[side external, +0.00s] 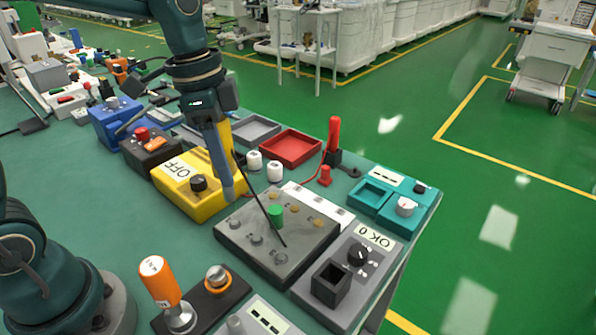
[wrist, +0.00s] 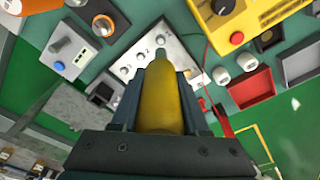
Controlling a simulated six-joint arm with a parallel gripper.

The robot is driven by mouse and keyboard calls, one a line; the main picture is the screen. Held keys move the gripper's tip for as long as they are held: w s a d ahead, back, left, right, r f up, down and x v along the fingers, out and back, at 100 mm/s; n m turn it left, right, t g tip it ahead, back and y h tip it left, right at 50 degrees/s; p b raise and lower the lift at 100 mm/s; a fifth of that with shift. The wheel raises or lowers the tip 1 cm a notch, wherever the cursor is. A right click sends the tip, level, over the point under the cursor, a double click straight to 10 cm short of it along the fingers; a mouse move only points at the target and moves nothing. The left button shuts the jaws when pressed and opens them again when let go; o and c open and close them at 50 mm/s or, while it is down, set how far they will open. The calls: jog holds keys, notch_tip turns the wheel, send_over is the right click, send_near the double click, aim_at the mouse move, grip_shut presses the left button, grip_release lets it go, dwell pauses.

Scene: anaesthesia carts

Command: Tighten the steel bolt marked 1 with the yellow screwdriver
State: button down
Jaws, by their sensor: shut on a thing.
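The yellow screwdriver's handle (wrist: 160,95) is held between the fingers of my gripper (wrist: 160,108). In the side view, the yellow handle (side external: 225,132) shows beside the gripper, and a thin dark line slants from there down over the grey bolt plate (side external: 240,252). I cannot tell whether it is the shaft or whether it touches a bolt.
A yellow box marked OFF (side external: 184,207) stands left of the plate. A grey box with a knob (side external: 355,255) stands at its right. An orange-handled tool (side external: 158,278) stands in front. Behind are a red tray (side external: 292,147) and a red upright handle (side external: 334,132).

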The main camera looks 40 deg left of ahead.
aim_at(232, 199)
jog(key=shift+f, duration=2.55)
jog(key=shift+f, duration=0.3)
jog(key=shift+r, duration=3.1)
